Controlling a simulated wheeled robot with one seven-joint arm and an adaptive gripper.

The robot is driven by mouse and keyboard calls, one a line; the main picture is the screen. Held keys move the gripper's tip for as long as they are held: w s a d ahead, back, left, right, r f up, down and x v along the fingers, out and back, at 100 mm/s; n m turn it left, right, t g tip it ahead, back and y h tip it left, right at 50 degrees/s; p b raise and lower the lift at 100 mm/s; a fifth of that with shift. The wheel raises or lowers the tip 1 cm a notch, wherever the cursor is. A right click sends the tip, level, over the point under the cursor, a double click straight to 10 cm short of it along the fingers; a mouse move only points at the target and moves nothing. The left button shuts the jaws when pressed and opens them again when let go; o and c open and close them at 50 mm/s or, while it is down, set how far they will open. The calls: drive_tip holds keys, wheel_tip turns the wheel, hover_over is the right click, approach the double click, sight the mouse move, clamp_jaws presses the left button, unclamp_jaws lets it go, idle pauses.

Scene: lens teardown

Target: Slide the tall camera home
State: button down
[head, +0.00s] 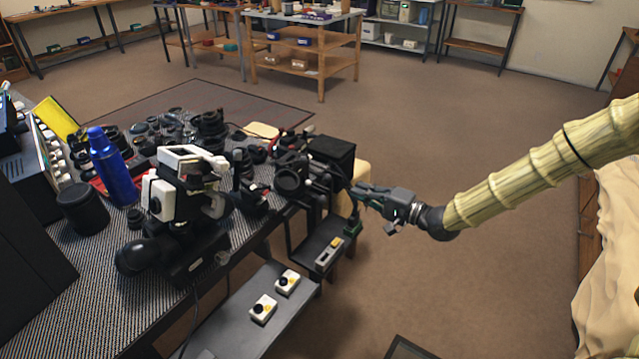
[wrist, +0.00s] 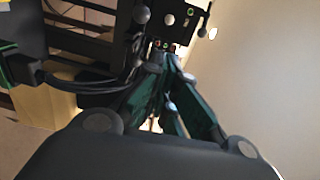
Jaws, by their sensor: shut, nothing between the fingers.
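My gripper (head: 358,192) is at the right end of the workbench, pointing left, close to a black boxy device (head: 332,155). In the wrist view its dark green fingers (wrist: 166,62) come together, with nothing seen held between them. Just past the fingertips is a black panel (wrist: 165,18) with round silver knobs and small red and green ringed ports. I cannot tell whether the tips touch it. No item is clearly marked as the tall camera; the black device may be it. Its lower part is partly hidden by other gear and my gripper.
The dark bench (head: 95,300) is crowded with lenses, a white-and-black instrument (head: 190,160) and a blue bottle (head: 108,155). A lower shelf (head: 240,300) holds two small white boxes (head: 263,308). A grey-and-yellow item (head: 328,252) lies below my gripper. Open floor lies to the right.

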sight(304, 180)
drive_tip(key=shift+y, duration=0.3)
drive_tip(key=x, duration=0.9)
drive_tip(key=r+x, duration=0.1)
drive_tip(key=x, duration=0.4)
drive_tip(key=shift+w+d, duration=0.2)
drive_tip(key=shift+w, duration=0.15)
